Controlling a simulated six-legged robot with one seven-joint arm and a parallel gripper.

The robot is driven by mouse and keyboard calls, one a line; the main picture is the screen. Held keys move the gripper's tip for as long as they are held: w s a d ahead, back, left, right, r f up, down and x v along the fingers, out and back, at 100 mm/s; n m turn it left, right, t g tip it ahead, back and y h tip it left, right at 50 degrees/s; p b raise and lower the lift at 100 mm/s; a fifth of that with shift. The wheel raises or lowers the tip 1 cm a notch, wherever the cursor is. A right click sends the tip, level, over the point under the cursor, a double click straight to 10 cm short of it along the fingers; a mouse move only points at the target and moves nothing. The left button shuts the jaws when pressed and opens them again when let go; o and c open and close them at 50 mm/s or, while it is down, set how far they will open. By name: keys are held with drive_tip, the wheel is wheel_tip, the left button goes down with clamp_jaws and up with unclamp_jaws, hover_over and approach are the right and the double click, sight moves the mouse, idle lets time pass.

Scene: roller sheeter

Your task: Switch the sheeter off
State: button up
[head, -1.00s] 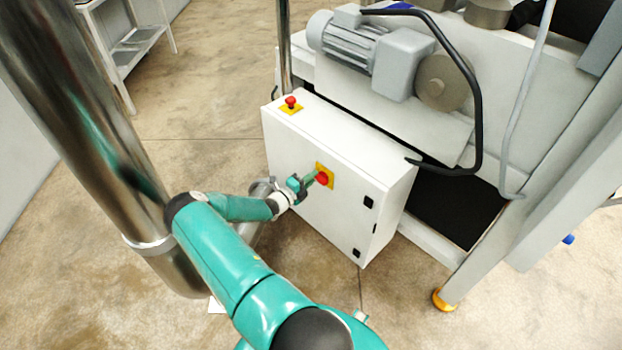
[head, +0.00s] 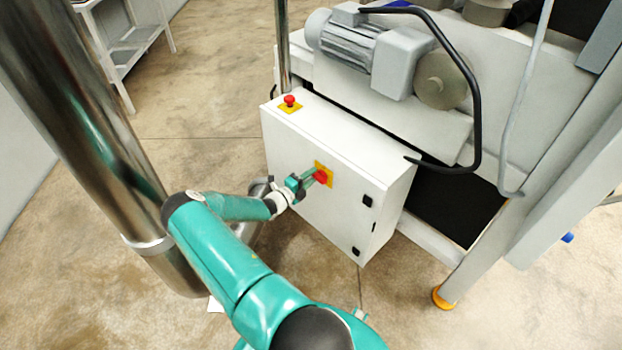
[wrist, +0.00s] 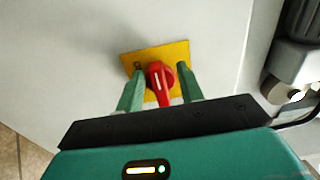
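A red emergency button (head: 290,101) on a yellow plate is on the cabinet's top. A motor (head: 372,50) and a black curved bar (head: 472,100) are above and behind. A metal shelf (head: 125,45) stands at the back left.

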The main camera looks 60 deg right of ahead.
drive_tip(key=v, duration=1.3)
drive_tip(key=shift+f, duration=0.35)
drive_tip(key=shift+w+a, duration=0.1)
